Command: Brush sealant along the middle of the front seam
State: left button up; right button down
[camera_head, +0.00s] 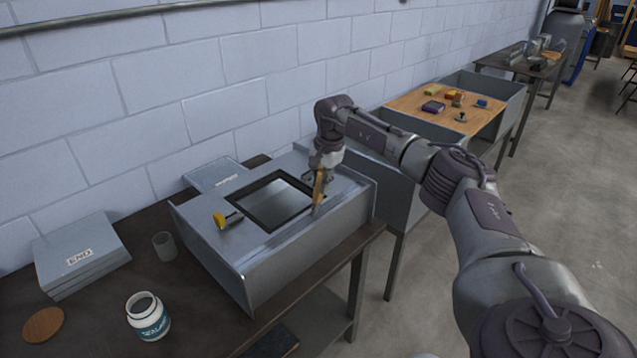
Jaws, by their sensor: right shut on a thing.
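The grey sheet-metal duct (300,246) lies on the dark bench with a dark rectangular opening (271,200) in its top. Its front seam runs along the long edge nearest me. My right gripper (320,178) is over the right part of the duct top, shut on a brush (319,192) with a wooden handle. The brush is nearly upright, bristles down, close to the front edge and right of the opening. I cannot tell whether the bristles touch the metal. An open white sealant jar (149,317) stands at the bench front. My left gripper is not in view.
A yellow-and-black tool (227,219) lies on the duct's left part. A grey cup (164,246), stacked panels marked END (82,252) and a round wooden disc (43,324) are on the bench (205,318). A wooden board (430,105) with small items is behind right.

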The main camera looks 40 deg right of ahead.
jog(key=shift+s+d+f, duration=0.1)
jog(key=shift+f, duration=0.05)
jog(key=d, duration=0.3)
jog(key=shift+d, duration=0.2)
jog(key=shift+w, duration=0.2)
jog(key=shift+w+d+r+b, duration=0.1)
jog(key=shift+d+r+b, duration=0.1)
jog(key=shift+d, duration=0.55)
jog(key=shift+w+d+r+b, duration=0.1)
jog(key=shift+d+b, duration=0.05)
jog(key=shift+d, duration=0.55)
